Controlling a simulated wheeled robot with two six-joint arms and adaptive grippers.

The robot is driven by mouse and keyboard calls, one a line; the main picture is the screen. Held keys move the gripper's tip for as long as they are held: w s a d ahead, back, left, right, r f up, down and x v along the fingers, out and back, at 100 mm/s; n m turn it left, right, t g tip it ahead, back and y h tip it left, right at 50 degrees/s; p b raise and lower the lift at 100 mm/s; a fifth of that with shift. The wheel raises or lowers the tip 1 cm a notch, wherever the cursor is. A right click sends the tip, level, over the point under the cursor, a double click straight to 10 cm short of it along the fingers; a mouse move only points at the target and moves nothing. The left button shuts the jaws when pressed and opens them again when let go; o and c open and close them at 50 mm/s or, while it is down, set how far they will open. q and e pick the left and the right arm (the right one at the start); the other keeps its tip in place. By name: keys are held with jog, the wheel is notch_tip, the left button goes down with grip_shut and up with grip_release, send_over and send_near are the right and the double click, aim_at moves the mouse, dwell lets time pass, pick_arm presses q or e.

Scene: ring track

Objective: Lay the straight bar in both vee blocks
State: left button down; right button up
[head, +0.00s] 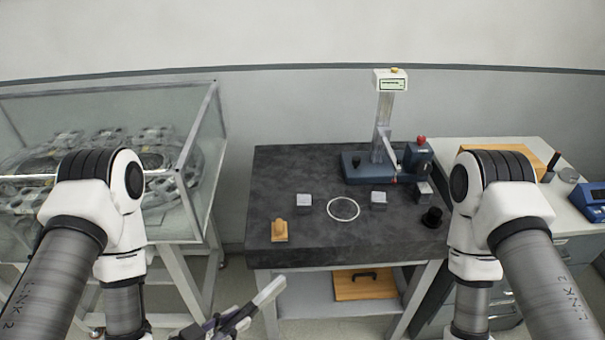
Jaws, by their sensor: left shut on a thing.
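Two small grey blocks, which look like the vee blocks, stand apart on the dark stone table: the left block (304,201) and the right block (378,198). Their grooves are too small to make out. My left gripper (236,319) is low at the bottom of the head view, in front of the table. It is shut on a pale straight bar (267,292), which slants up to the right, clear of both blocks. The bar's lower end is hidden at the gripper. My right gripper is out of view; only its arm shows.
The stone table (285,175) carries a white ring (343,208) between the blocks, a wooden piece (279,232) at front left, a black knob-like object (432,217) and a blue-based measuring stand (385,140) behind. A glass case (205,130) stands left, a side bench (565,190) right.

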pick_arm(q)
jog(key=w+a+f+n+t+y+b, duration=0.2)
jog(key=w+a+n+y, duration=0.4)
jog(key=w, duration=0.5)
jog(key=n+t+y+b, duration=0.1)
jog(key=n+y, duration=0.1)
jog(key=shift+w+a+f+y+b, duration=0.15)
jog(key=shift+w+f+y+b, duration=0.05)
jog(key=shift+w+y+b, duration=0.2)
